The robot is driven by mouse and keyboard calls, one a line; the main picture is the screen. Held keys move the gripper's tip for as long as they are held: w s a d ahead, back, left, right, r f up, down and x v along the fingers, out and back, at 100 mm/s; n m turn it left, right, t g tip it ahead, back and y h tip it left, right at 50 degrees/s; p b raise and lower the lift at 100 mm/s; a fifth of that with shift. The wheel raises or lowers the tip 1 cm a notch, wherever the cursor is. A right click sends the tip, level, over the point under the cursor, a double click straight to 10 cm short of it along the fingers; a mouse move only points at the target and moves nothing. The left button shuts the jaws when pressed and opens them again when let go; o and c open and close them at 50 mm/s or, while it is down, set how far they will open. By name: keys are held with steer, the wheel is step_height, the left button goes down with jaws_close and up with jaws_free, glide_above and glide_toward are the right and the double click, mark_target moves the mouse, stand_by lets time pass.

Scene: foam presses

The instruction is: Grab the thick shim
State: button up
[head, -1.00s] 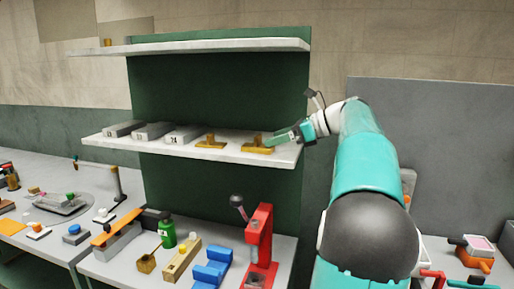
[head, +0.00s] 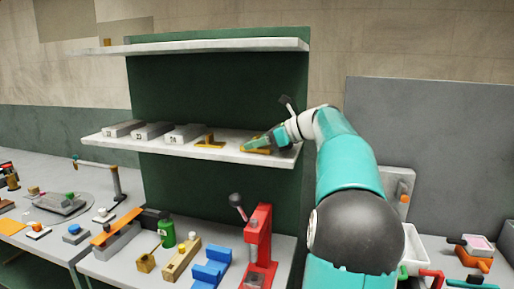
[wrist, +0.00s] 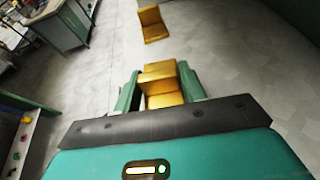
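Two L-shaped brass-yellow shims sit on the middle shelf (head: 150,141). The right one (head: 262,151), which looks the thicker, is partly hidden by my gripper (head: 256,143) in the head view. In the wrist view that shim (wrist: 160,76) stands between the two green fingers of my gripper (wrist: 159,84). The fingers straddle it, with a slight gap showing on the left side. The other shim (head: 210,141) stands apart to the left; it also shows in the wrist view (wrist: 152,24), ahead of the fingers.
Several grey numbered blocks (head: 152,131) lie along the left of the same shelf. An upper shelf (head: 200,45) runs above. On the bench below stand a red press (head: 260,240), a green bottle (head: 166,232) and blue blocks (head: 212,268).

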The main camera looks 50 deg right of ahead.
mark_target(259, 135)
steer(key=c, duration=0.4)
steer(key=shift+r, duration=0.2)
steer(key=shift+r, duration=0.65)
steer(key=shift+s+d+r, duration=0.15)
steer(key=shift+s+r, duration=0.05)
steer(key=shift+r, duration=0.85)
steer(key=s+d, duration=0.2)
steer(key=s, duration=0.3)
steer(key=s+d, duration=0.2)
steer(key=s, duration=0.3)
steer(key=s+d, duration=0.3)
steer(key=s, duration=0.3)
steer(key=shift+f, duration=0.1)
